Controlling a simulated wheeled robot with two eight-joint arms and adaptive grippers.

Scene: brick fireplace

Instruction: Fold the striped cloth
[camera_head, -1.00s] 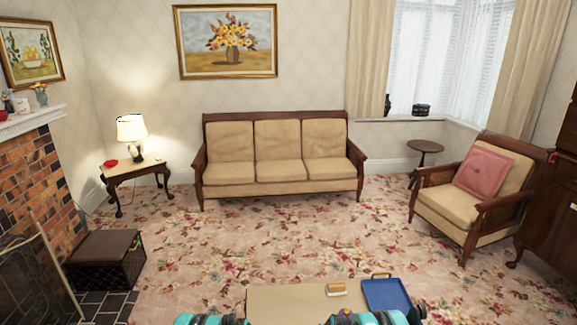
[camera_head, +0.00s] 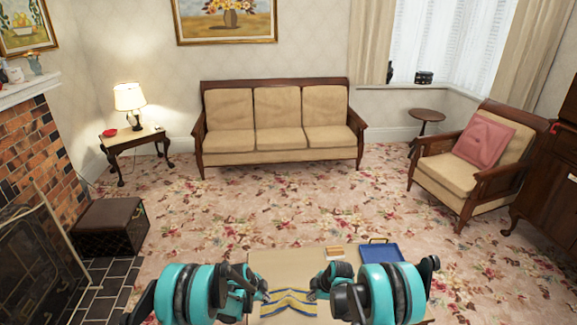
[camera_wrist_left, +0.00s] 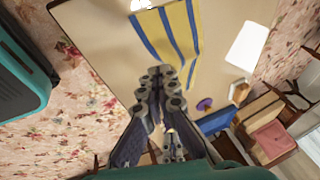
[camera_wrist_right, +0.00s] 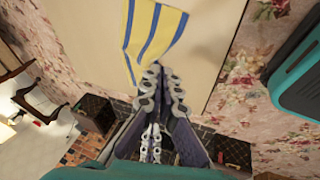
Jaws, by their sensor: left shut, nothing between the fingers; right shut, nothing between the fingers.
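The striped cloth (camera_head: 289,303), yellow with blue stripes, lies on the tan tabletop (camera_head: 285,262) between my grippers. Its stripes bend in the middle in the head view, and its near part is cut off by the frame. My left gripper (camera_head: 266,290) is at the cloth's left side, shut and empty; in the left wrist view its tips are just by the cloth (camera_wrist_left: 178,38). My right gripper (camera_head: 312,290) is at the right side, shut and empty; in the right wrist view its tips are by a cloth corner (camera_wrist_right: 152,38). I cannot tell whether the tips touch it.
A small purple object (camera_wrist_left: 204,104) shows in the left wrist view. A sofa (camera_head: 278,138) and armchair (camera_head: 462,175) stand beyond open carpet.

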